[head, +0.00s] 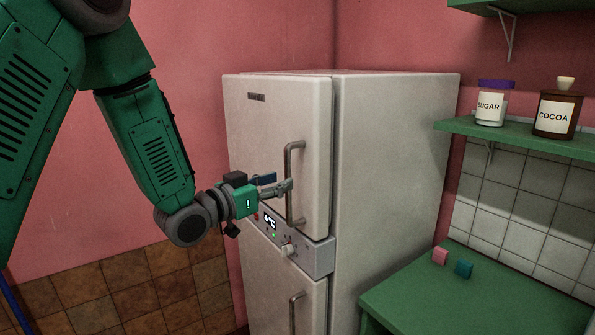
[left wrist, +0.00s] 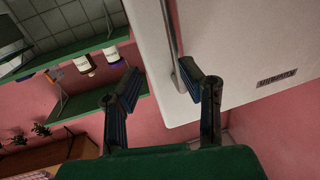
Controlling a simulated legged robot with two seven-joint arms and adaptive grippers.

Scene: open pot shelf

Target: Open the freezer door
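The freezer door (head: 275,125) is the white upper door of the fridge and looks closed. Its upright grey bar handle (head: 290,160) is near the door's right edge. My left gripper (head: 284,186) is at the lower part of this handle, with its fingers spread. In the left wrist view, the handle (left wrist: 170,30) runs down between the fingertips of the left gripper (left wrist: 160,72), nearer the right finger. I cannot tell whether a finger touches it. The door (left wrist: 235,35) also shows there, with a dark label. My right gripper is not in view.
A control panel (head: 292,246) with a display and knob lies below the freezer door, above the lower door (head: 275,290). On the right, a green counter (head: 475,305) holds a pink and a teal block. A green shelf (head: 510,137) above holds sugar and cocoa jars.

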